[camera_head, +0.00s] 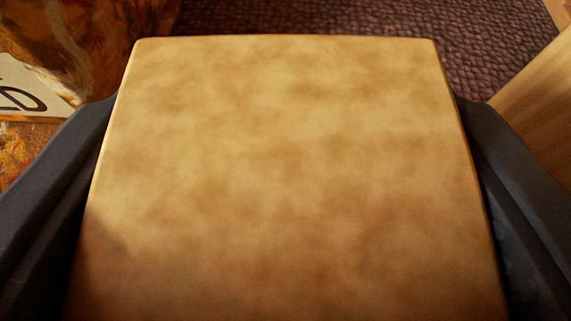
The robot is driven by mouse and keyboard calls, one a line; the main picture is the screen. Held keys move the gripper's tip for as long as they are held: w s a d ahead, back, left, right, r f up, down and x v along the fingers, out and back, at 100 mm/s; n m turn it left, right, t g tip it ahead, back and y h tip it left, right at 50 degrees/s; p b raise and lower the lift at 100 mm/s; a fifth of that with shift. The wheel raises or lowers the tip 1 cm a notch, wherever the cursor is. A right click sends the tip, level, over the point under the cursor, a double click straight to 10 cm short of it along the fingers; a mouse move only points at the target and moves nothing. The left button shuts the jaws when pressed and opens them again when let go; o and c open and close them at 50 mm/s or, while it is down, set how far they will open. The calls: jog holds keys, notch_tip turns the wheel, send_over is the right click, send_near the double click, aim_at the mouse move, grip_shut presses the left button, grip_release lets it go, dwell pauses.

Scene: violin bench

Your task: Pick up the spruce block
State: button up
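The spruce block (285,190) is a pale tan, mottled block that fills the middle of the head camera view, close to the camera. My gripper (287,100) has one dark finger along the block's left side and one along its right side. Both fingers lie against the block with no clear gap, so the gripper looks shut on it. The block hides what lies directly beneath and behind it. Its near end runs out of the bottom of the view.
A dark purple-brown textured surface (350,18) shows beyond the block. At the upper left is an orange-brown patterned thing (95,35) with a white label (25,88) bearing dark marks. A light wooden piece (535,100) stands at the right, near the right finger.

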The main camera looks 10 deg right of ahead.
jog(key=shift+r, duration=0.55)
notch_tip(320, 180, up, 3)
jog(key=shift+f+p, duration=0.1)
jog(key=shift+p, duration=0.5)
jog(key=s+a+b, duration=0.1)
jog(key=s+b, duration=0.3)
jog(key=s, duration=0.9)
jog(key=shift+s+a+r, duration=0.25)
jog(key=shift+s+a, duration=0.1)
jog(key=shift+d+b+v, duration=0.2)
jog(key=shift+b+v, duration=0.85)
jog(key=shift+b, duration=1.75)
